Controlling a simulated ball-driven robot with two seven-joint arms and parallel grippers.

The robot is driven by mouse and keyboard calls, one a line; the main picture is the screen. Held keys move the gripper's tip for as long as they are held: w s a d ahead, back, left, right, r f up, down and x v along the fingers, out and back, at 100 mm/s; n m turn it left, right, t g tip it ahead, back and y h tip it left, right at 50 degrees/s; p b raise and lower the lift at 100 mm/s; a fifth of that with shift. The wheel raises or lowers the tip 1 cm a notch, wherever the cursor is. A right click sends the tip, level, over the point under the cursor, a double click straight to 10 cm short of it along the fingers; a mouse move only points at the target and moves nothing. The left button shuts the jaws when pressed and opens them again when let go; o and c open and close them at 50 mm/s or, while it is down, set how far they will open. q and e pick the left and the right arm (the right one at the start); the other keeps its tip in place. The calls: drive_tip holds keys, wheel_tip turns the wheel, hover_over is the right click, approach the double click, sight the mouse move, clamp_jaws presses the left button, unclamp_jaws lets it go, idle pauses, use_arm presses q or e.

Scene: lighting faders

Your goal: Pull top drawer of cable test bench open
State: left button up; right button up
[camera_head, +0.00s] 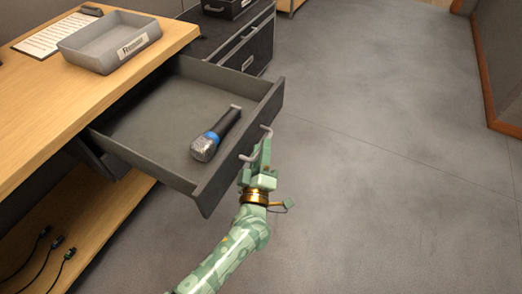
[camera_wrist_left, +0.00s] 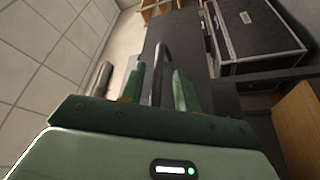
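The grey top drawer (camera_head: 215,157) of the wood-topped bench (camera_head: 150,60) stands well out from under the top. Its curved metal handle (camera_head: 248,157) is on the drawer's front face. My left gripper (camera_head: 262,152) is at the handle, outside the drawer front. In the left wrist view the handle (camera_wrist_left: 160,72) lies between the two fingers of the left gripper (camera_wrist_left: 159,88), with narrow gaps visible, so the fingers look open around it. A dark microphone (camera_head: 215,135) with a blue band lies in the drawer. My right gripper is not in view.
A grey labelled tray (camera_head: 110,42) and a paper sheet (camera_head: 55,35) are on the bench top. A dark cabinet (camera_head: 245,45) stands behind the drawer. Cables (camera_head: 50,260) lie on the lower shelf. The grey floor (camera_head: 390,150) to the right is clear.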

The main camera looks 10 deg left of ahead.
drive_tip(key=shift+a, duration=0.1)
use_arm(q)
drive_tip(key=shift+s, duration=0.3)
drive_tip(key=p+v, duration=0.3)
drive_tip(key=v, duration=1.2)
drive_tip(key=shift+s, duration=0.35)
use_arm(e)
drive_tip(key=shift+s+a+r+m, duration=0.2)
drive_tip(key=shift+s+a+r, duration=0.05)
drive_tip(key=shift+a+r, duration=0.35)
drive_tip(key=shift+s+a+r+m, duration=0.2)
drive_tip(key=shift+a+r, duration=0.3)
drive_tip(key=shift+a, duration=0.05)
use_arm(q)
drive_tip(key=shift+f, duration=0.15)
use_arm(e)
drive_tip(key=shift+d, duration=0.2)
